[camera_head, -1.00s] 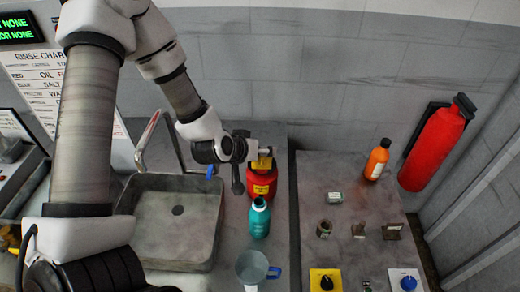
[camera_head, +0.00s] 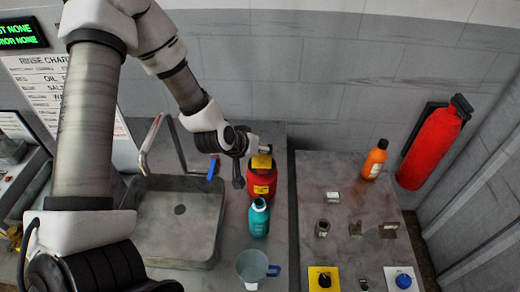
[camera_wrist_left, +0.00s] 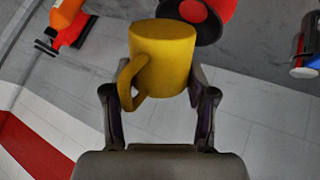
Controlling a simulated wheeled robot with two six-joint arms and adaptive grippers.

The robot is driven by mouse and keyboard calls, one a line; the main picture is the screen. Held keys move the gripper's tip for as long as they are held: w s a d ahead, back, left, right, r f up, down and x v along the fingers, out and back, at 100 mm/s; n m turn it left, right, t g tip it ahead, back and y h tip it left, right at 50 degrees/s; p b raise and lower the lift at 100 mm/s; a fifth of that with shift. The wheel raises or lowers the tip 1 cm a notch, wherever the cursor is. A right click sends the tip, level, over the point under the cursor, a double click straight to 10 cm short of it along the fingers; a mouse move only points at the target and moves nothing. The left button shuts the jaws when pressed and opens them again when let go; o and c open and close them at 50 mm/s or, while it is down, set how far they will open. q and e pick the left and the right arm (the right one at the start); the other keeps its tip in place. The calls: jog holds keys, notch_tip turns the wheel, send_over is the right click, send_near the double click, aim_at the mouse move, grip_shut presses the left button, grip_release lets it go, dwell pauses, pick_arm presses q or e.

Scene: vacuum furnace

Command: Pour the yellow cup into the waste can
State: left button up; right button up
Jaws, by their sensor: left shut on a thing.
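The yellow cup (camera_wrist_left: 163,65) is between the fingers of my left gripper (camera_wrist_left: 158,110), its handle on the left in the wrist view. The gripper is shut on it. In the head view, my left gripper (camera_head: 252,152) holds the cup (camera_head: 262,162) over or right at the top of the red waste can (camera_head: 262,183). The can also shows behind the cup in the wrist view (camera_wrist_left: 222,10). The gripper and cup hide most of its opening, and I cannot tell whether cup and can touch. The cup's contents are not visible. My right gripper is out of view.
A teal bottle (camera_head: 259,219) stands just in front of the can, with a clear blue-handled jug (camera_head: 253,266) nearer. A sink (camera_head: 150,250) with a tap (camera_head: 148,150) is to the left. An orange bottle (camera_head: 375,160) and small items stand on the right bench (camera_head: 310,180).

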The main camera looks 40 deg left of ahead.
pick_arm(q)
jog(key=shift+w+r+p, duration=0.1)
jog(key=shift+r+p, duration=0.05)
jog(key=shift+p, duration=0.3)
jog(key=shift+a+g, duration=0.1)
jog(key=shift+g, duration=0.2)
jog(key=shift+w+r+g, duration=0.15)
jog(key=shift+g, duration=0.15)
jog(key=shift+w+a+n+g+h, duration=0.15)
jog(key=shift+n+g+h, duration=0.15)
jog(key=shift+g+h, duration=0.15)
jog(key=shift+w+g+h, duration=0.1)
jog(key=shift+g+h, duration=0.15)
jog(key=shift+g, duration=0.2)
jog(key=shift+b, duration=0.35)
jog(key=shift+w+a+r+n+g+h+b, duration=0.2)
jog(key=shift+n+g+h+b, duration=0.15)
jog(key=shift+g+b, duration=0.55)
